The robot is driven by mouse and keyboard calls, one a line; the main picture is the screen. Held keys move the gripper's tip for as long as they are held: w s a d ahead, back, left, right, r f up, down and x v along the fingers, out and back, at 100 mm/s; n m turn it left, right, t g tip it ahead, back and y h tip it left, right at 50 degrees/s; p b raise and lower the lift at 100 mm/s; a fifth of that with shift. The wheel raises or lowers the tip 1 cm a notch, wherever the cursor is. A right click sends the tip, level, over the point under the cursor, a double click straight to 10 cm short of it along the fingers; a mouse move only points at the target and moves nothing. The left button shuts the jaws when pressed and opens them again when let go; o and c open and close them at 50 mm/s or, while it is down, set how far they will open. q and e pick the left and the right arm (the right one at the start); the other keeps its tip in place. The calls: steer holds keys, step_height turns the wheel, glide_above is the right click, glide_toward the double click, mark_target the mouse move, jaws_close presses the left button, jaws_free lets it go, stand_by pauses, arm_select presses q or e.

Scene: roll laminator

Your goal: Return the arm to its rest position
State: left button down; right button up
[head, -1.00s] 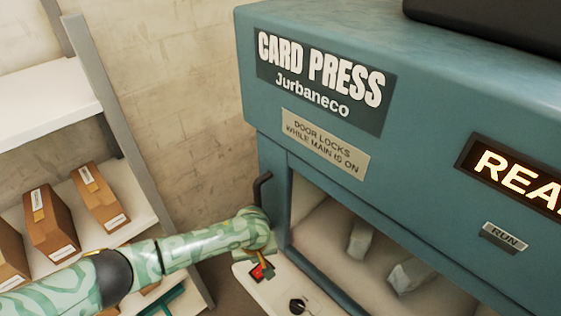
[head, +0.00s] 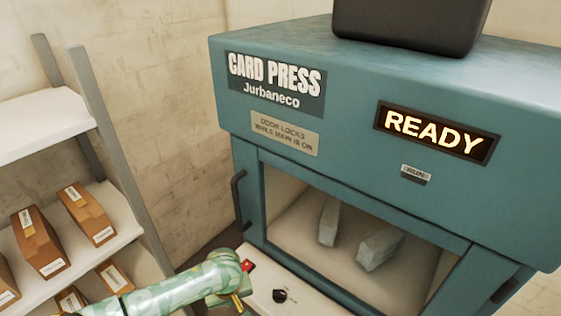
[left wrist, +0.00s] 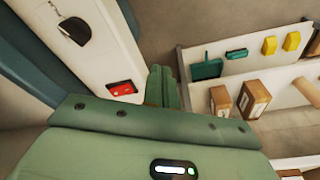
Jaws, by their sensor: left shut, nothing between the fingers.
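My left arm (head: 165,297), patterned in pale green, reaches in from the lower left in the head view. Its gripper (head: 238,304) is shut and empty, just in front of the card press's lower panel and slightly below the red switch (head: 248,265). In the left wrist view the shut green fingers (left wrist: 164,88) show beside the red switch (left wrist: 122,88), apart from it as far as I can tell. The teal card press (head: 340,170) has a lit READY display (head: 435,132). My right gripper is not in view.
A black knob (head: 280,296) sits on the white panel (head: 262,285). A dark door handle (head: 238,200) juts from the press's left side. A shelf rack (head: 125,215) with brown boxes (head: 85,214) stands at left. A black box (head: 410,25) tops the press.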

arm_select(q)
steer(key=w+f+m+t+h, duration=0.1)
steer(key=w+m+t+h, duration=0.1)
steer(key=w+m+t, duration=0.4)
steer(key=s+a+f+m+g, duration=0.1)
steer(key=s+a+f+m, duration=0.1)
steer(key=s+a+f, duration=0.3)
steer(key=s+a+f+m, duration=0.2)
steer(key=s+f, duration=0.2)
steer(key=f, duration=0.4)
steer(key=s+a+f+g, duration=0.1)
steer(key=s+f, duration=0.3)
steer(key=s, duration=0.9)
steer(key=s+a+f+n+g+y, duration=0.1)
steer(key=s+a+f+g, duration=0.1)
steer(key=s, duration=1.2)
steer(key=s+a+f+g, duration=0.2)
steer(key=s+f, duration=0.4)
steer(key=s, duration=0.8)
steer(key=shift+a+n+g, duration=0.15)
steer(key=shift+n+g, duration=0.25)
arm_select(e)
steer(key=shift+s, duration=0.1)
arm_select(q)
steer(key=shift+w, duration=0.1)
